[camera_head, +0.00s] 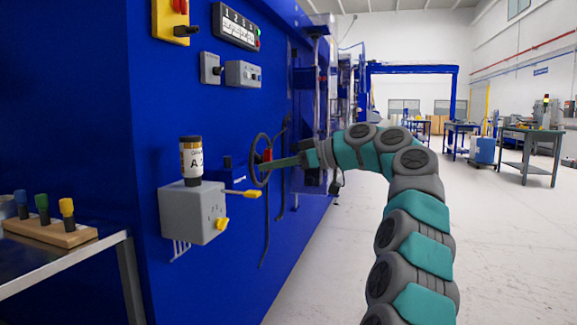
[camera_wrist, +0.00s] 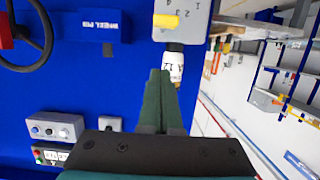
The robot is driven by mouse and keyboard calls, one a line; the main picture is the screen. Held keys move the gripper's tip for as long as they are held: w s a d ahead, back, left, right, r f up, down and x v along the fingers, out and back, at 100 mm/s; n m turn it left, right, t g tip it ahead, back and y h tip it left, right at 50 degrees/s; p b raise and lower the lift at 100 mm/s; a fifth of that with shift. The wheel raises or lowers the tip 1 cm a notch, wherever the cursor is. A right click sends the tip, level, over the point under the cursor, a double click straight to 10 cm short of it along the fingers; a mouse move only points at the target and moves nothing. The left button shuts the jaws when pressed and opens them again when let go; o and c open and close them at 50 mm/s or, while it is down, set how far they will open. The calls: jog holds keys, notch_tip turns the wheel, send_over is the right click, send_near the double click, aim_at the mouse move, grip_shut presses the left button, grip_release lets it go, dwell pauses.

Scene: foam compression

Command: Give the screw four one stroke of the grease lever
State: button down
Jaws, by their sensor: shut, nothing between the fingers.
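The grey grease box (camera_head: 188,212) is fixed to the blue machine wall. A cartridge (camera_head: 191,160) with a white label stands on it. The yellow-tipped grease lever (camera_head: 245,193) sticks out to the right from its upper part. A yellow selector knob (camera_head: 222,224) sits low on its front. In the wrist view the box (camera_wrist: 196,12) is cut by the top edge, with the knob (camera_wrist: 166,20) beside small digits and the cartridge (camera_wrist: 173,66) near my fingertips. My gripper (camera_head: 268,166) is shut and empty, above and right of the lever, apart from it.
A dark handwheel (camera_head: 252,160) is on the wall behind my fingers in the head view. A block marked WHEEL PIN (camera_wrist: 92,27) is beside it. A side table holds a wooden rack (camera_head: 50,234) with coloured-top pieces. Control boxes (camera_head: 243,74) are higher up. The right-hand floor is open.

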aim_at(239, 192)
jog(key=shift+w+a+f+b, duration=0.15)
jog(key=shift+a+f+b, duration=0.2)
jog(key=shift+f, duration=0.45)
jog(key=shift+w+a+f+b, duration=0.15)
jog(key=shift+a+f+b, duration=0.2)
jog(key=shift+f, duration=0.4)
jog(key=shift+w+a+f+b, duration=0.2)
jog(key=shift+a+f, duration=0.25)
jog(key=shift+f, duration=0.35)
